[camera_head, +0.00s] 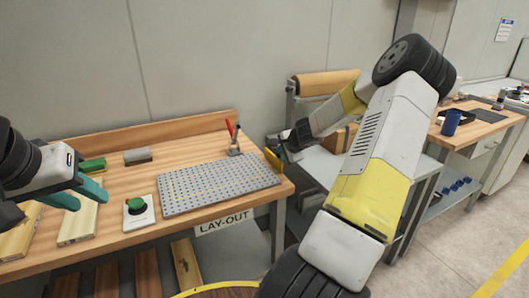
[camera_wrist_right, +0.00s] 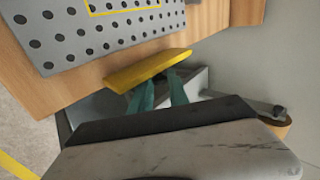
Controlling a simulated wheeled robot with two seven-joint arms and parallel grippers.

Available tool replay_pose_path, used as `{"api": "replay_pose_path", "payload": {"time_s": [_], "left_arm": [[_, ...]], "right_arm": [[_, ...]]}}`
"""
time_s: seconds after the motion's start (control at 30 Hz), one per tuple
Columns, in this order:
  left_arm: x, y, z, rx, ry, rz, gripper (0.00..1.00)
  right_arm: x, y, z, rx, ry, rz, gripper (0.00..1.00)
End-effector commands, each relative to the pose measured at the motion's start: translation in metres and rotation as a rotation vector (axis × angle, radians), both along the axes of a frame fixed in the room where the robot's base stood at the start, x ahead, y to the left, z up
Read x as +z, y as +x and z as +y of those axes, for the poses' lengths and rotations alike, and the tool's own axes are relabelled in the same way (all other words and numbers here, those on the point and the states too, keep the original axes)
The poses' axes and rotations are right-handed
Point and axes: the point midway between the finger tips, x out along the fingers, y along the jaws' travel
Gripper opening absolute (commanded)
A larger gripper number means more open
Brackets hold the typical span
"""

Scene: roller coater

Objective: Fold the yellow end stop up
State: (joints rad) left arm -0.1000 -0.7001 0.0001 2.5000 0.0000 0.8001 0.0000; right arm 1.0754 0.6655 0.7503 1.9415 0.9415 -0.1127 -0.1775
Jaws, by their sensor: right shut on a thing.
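The yellow end stop (camera_head: 273,158) is a flat bar at the right edge of the wooden bench, beside the perforated grey plate (camera_head: 218,187). In the right wrist view the end stop (camera_wrist_right: 147,70) lies across the front of my teal fingers. My right gripper (camera_head: 280,147) reaches it from the right and is shut on it; its fingers (camera_wrist_right: 160,80) meet the bar's near edge, and their tips are partly hidden by it. I cannot tell the bar's exact tilt. My left gripper (camera_head: 90,203) is open and empty over the left of the bench.
A roller machine with a brown roll (camera_head: 325,83) stands behind my right arm. A LAY-OUT sign (camera_head: 224,223) hangs in front.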

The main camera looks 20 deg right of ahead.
Motion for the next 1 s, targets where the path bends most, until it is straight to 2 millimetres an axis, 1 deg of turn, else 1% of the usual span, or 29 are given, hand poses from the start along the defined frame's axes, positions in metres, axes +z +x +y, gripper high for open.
{"api": "replay_pose_path", "payload": {"time_s": [0.23, 0.67, 0.7, 0.8, 1.0], "left_arm": [[0.0000, 0.0000, 0.0000, 0.000, 0.000, 0.000, 0.36], [0.0000, 0.0000, 0.0000, 0.000, 0.000, 0.000, 0.36], [0.0000, 0.0000, 0.0000, 0.000, 0.000, 0.000, 0.36], [0.0000, 0.0000, 0.0000, 0.000, 0.000, 0.000, 0.36], [0.0000, 0.0000, 0.0000, 0.000, 0.000, 0.000, 0.36]], "right_arm": [[0.0003, -0.0002, 0.0031, -0.001, -0.056, -0.004, 0.00], [0.0004, 0.0000, 0.0039, 0.000, -0.063, -0.005, 0.00], [0.0004, 0.0000, 0.0039, 0.000, -0.063, -0.005, 0.25], [0.0004, 0.0000, 0.0039, 0.000, -0.063, -0.005, 0.43], [0.0003, -0.0001, 0.0038, -0.001, -0.063, -0.005, 0.43]]}}
